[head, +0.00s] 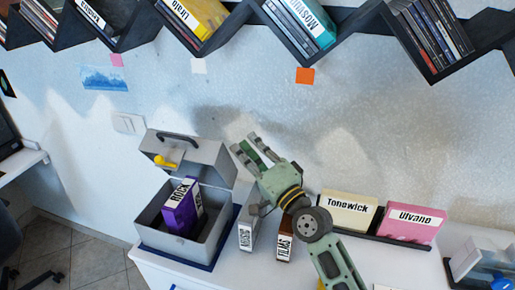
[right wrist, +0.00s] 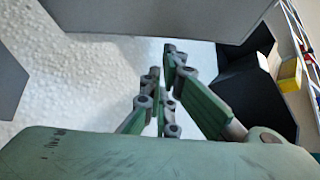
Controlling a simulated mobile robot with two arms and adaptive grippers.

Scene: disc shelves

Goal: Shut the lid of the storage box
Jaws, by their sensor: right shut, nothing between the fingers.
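The grey storage box (head: 207,237) stands on the white surface at the lower left of the head view. Its lid (head: 203,156), with a dark handle and a yellow latch, is raised at the back. A purple box labelled ROCK (head: 181,210) stands inside. My right gripper (head: 245,143) is to the right of the raised lid, near the wall, with its fingers pointing up and left. It is shut and empty, and seems apart from the lid. The right wrist view shows its fingers (right wrist: 160,70) below a large grey surface that I cannot identify surely. My left gripper is out of view.
A grey case (head: 246,235) and a brown case labelled VILLAS (head: 285,246) stand right of the box, below my right arm. Boxes labelled Tonewick (head: 349,213) and Ulvano (head: 410,225) stand further right. A dark zigzag shelf (head: 235,22) with discs hangs above.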

